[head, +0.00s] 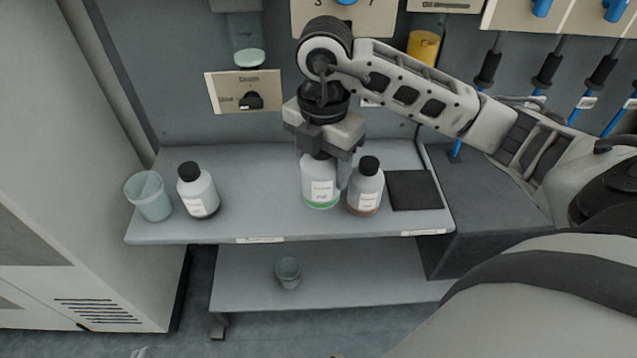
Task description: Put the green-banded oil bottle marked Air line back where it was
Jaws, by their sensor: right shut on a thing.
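The green-banded bottle (320,190) is white with a pale label and a green band at its base; its lettering is too small to read surely. It stands upright at the middle of the upper shelf (260,222). My right gripper (331,165) reaches down from above and is shut on its upper part, hiding the cap. I cannot tell whether its base touches the shelf or is just above it. A brown-banded bottle (366,190) with a black cap stands close to its right, near one finger. My left gripper is not in view.
A black-capped bottle (198,192) and a pale blue beaker (150,197) stand on the shelf's left. A dark square mat (414,190) lies at the right. A small cup (288,272) is on the lower shelf. The shelf between the left bottle and the held one is clear.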

